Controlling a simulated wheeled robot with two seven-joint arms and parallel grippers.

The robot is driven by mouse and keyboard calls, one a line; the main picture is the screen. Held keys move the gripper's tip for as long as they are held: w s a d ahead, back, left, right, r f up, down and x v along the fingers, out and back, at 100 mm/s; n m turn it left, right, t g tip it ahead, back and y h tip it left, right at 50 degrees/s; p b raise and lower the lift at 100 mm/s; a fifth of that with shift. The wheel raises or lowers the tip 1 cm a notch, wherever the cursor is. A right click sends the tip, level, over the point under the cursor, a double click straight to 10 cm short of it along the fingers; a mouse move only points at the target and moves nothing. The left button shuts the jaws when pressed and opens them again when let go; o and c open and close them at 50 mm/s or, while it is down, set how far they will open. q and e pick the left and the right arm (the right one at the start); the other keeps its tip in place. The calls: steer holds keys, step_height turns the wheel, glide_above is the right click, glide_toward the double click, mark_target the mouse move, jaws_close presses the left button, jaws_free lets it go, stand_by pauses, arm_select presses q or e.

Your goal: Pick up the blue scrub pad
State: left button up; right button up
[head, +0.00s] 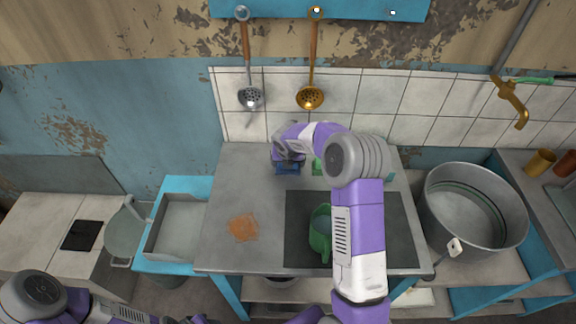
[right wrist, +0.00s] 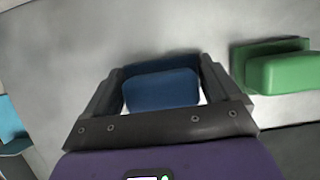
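The blue scrub pad (right wrist: 161,90) lies on the grey tabletop between the two fingers of my right gripper (right wrist: 157,88) in the right wrist view. The fingers are apart, with narrow gaps showing beside the pad. In the head view the blue pad (head: 287,168) shows just below my right gripper (head: 287,158), near the back of the table; the arm hides part of this area. My left arm comes in at the lower left of the head view. Its gripper end (head: 195,320) is mostly cut off by the bottom edge, so its opening is unclear.
A green pad (right wrist: 283,70) lies right of the blue one. A green mug (head: 320,240) stands on the dark mat (head: 300,255), near my right forearm. A big metal pot (head: 510,235) stands at right.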

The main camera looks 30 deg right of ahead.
steer(key=shift+c, duration=0.5)
step_height(320, 180, up, 10)
steer(key=p, duration=0.3)
